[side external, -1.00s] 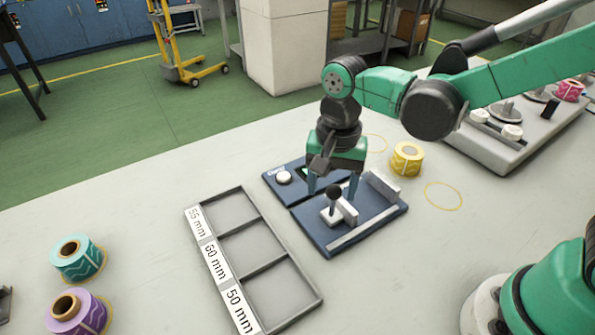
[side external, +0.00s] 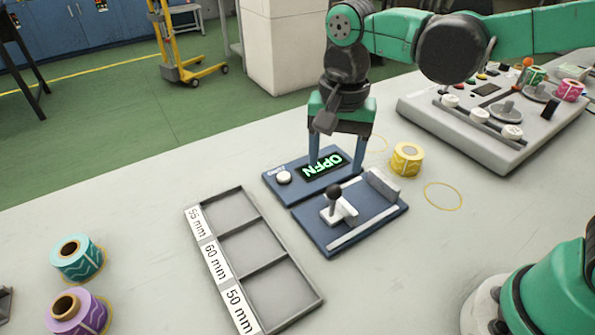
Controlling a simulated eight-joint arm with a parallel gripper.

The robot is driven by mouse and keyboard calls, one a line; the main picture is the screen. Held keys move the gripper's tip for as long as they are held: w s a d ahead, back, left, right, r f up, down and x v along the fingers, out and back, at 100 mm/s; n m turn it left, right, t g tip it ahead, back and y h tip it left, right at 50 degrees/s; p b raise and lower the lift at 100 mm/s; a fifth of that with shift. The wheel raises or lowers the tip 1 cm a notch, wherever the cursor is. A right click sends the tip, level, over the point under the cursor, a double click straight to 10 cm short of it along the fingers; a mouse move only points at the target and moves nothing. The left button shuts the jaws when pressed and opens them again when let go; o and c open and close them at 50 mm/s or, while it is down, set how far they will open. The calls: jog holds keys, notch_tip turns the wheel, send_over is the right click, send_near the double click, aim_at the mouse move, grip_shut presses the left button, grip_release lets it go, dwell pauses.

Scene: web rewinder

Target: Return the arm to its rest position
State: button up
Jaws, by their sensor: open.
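My gripper (side external: 338,164) points down above the blue gauge device, with its two fingers apart and nothing between them. The device has a blue base (side external: 318,236) with a black-knobbed lever (side external: 336,203) on a white slide, and a grey end block (side external: 383,185). Behind it a blue panel carries a white button (side external: 284,177) and a lit display (side external: 321,165) that reads "OPEN" in green. No roll sits on the device. My fingers partly overlap the panel's far edge in this view.
A yellow roll (side external: 406,159) stands right of the device. Teal (side external: 77,258) and purple (side external: 76,313) rolls stand at left. The grey rewinder (side external: 487,125) is at back right.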

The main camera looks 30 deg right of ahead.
jog(key=shift+s+d+r+n+t, duration=0.1)
jog(key=shift+d+r+n+t, duration=0.05)
jog(key=shift+d+n+t, duration=0.2)
jog(key=s+d+n+t, duration=0.3)
jog(key=d+n+t, duration=0.3)
jog(key=d+n, duration=0.2)
jog(key=shift+d+r, duration=0.25)
jog(key=shift+r, duration=0.05)
